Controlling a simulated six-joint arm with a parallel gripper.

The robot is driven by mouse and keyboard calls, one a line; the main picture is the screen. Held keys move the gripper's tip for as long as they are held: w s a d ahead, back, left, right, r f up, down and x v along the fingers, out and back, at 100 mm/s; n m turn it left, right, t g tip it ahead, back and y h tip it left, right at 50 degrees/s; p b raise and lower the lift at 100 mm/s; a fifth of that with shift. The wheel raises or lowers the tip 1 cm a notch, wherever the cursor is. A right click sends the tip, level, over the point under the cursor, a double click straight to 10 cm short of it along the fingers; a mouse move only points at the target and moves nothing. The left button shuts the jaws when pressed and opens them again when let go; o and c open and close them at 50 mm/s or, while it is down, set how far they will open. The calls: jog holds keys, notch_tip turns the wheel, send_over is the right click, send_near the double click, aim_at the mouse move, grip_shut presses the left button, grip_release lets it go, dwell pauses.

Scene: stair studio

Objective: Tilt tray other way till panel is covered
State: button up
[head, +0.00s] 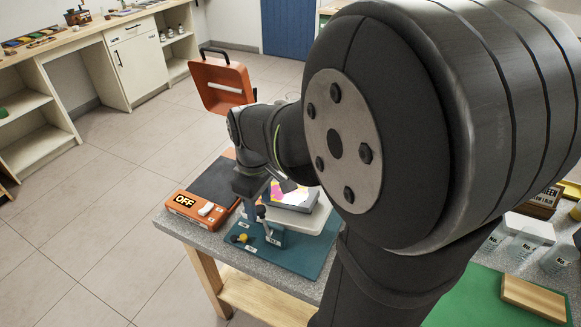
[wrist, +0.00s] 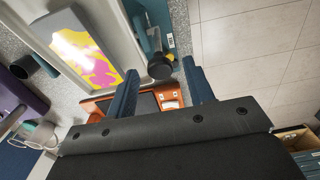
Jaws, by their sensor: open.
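A pale tray (wrist: 119,35) holds a panel with yellow, magenta and whitish patches (wrist: 88,55); the panel (head: 297,196) is partly hidden behind my arm in the head view. Colour shows over only part of its face. A dark round knob (wrist: 160,67) stands on a teal base (wrist: 148,14), beside the tray. My gripper (wrist: 162,88) is open and empty, its two blue fingers on either side of the knob's near end in the wrist view. I cannot tell whether they touch it. In the head view my gripper (head: 265,193) is over the teal base.
An orange box with an OFF sign (head: 184,202) sits at the bench's left. An orange open frame with a dark handle (head: 218,85) stands behind. Bottles (head: 524,247), a green mat (head: 485,290) and a wooden block (head: 533,298) lie right. My arm hides much of the bench.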

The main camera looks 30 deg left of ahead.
jog(key=shift+f, duration=0.3)
grip_shut()
jog(key=shift+d, duration=0.2)
jog(key=shift+d+f+y, duration=0.15)
jog(key=shift+d+y, duration=1.3)
jog(key=shift+y, duration=0.2)
jog(key=shift+d+f+y, duration=0.1)
jog(key=shift+d+y, duration=1.35)
jog(key=shift+y, duration=0.2)
